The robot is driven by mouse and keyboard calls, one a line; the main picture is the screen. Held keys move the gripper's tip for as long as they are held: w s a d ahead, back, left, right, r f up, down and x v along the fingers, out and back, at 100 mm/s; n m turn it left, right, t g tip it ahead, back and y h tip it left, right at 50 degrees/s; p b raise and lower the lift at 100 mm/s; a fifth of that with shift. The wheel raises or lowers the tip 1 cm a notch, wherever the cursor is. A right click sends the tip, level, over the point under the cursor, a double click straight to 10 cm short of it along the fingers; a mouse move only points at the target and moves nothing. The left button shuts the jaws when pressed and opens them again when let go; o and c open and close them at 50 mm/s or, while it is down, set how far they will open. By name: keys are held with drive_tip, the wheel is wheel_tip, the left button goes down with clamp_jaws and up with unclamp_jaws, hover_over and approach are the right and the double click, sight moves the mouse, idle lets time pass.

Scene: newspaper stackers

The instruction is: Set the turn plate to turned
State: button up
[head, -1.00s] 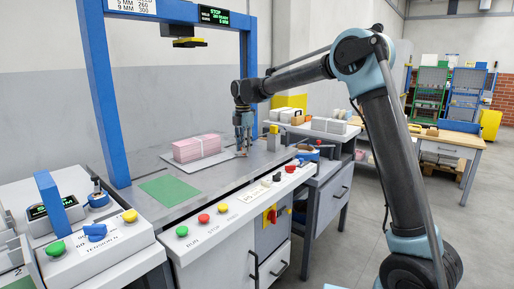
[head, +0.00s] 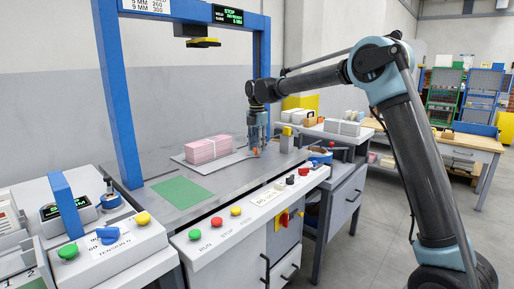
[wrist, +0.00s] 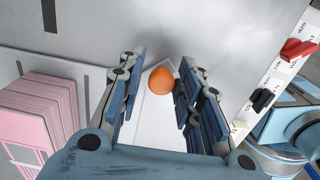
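The turn plate (head: 232,160) is a flat pale plate on the grey machine table, with a bundle of pink papers (head: 208,149) on it. In the wrist view a pale pointed tongue (wrist: 154,110) carries an orange ball knob (wrist: 163,80); it appears to be part of the plate, though my gripper hides the join. My gripper (head: 257,150) points down at the plate's right end. In the wrist view my gripper (wrist: 163,92) is open, with its fingers on either side of the knob. A gap shows at the left finger; the right finger is close to the knob.
A green sheet (head: 182,192) lies at front left. Coloured buttons (head: 216,221) line the front panel. In the wrist view a red lever (wrist: 298,49) and black lever (wrist: 262,98) stand to the right.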

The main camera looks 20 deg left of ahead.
drive_tip(key=shift+o, duration=0.7)
drive_tip(key=shift+f, duration=0.1)
drive_tip(key=shift+s, duration=0.1)
drive_tip(key=shift+r, duration=0.45)
wheel_tip(320, 180, up, 11)
